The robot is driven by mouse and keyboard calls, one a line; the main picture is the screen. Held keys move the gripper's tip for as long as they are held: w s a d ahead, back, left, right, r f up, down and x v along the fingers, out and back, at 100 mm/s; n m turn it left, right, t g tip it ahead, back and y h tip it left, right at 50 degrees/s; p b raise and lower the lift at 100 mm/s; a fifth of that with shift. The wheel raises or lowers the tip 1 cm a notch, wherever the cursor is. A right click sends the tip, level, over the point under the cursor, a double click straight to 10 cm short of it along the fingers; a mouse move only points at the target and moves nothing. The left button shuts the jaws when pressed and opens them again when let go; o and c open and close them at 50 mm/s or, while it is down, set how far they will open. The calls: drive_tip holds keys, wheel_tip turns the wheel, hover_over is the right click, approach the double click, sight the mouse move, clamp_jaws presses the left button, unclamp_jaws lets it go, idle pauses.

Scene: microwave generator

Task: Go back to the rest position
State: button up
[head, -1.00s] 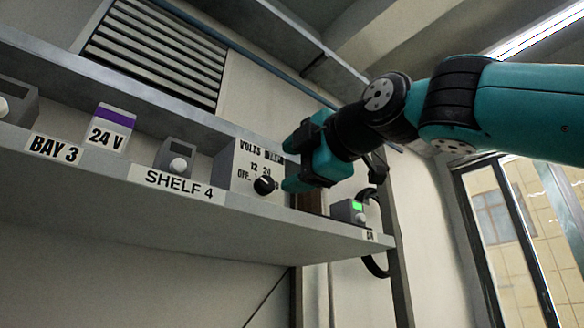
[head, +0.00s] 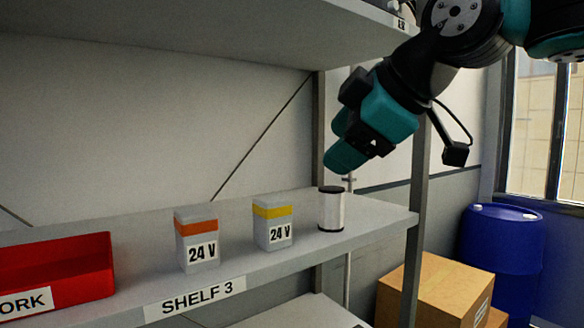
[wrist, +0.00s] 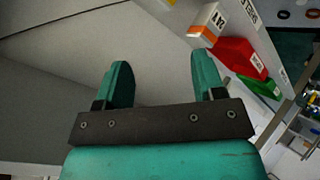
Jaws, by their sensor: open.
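My gripper (head: 346,145) hangs in the air at the upper right of the head view, above the right end of shelf 3 (head: 120,297). Its teal fingers point down and to the left. In the wrist view my gripper (wrist: 159,78) shows its two fingers wide apart with nothing between them. Nothing touches the fingers.
On shelf 3 stand a red bin (head: 70,267), an orange-banded 24 V box (head: 197,238), a yellow-banded 24 V box (head: 273,222) and a white cylinder with black ends (head: 331,210). A shelf post (head: 420,190), a cardboard box (head: 440,290) and a blue drum (head: 502,250) are at the right.

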drive_tip(key=s+d+f+m+g, duration=0.2)
drive_tip(key=s+f, duration=0.4)
drive_tip(key=f, duration=0.3)
drive_tip(key=s+d+f+m+g+h+b, duration=0.1)
drive_tip(key=s+d+f+m+g, duration=0.2)
drive_tip(key=f, duration=0.7)
drive_tip(key=s+d+f+m+g+h+b, duration=0.1)
drive_tip(key=s+d+f+m+g, duration=0.2)
drive_tip(key=s+f, duration=0.6)
drive_tip(key=shift+s+f+m, duration=0.2)
drive_tip(key=shift+s+m, duration=0.15)
drive_tip(key=shift+m, duration=0.85)
drive_tip(key=shift+d, duration=0.1)
drive_tip(key=shift+c, duration=0.4)
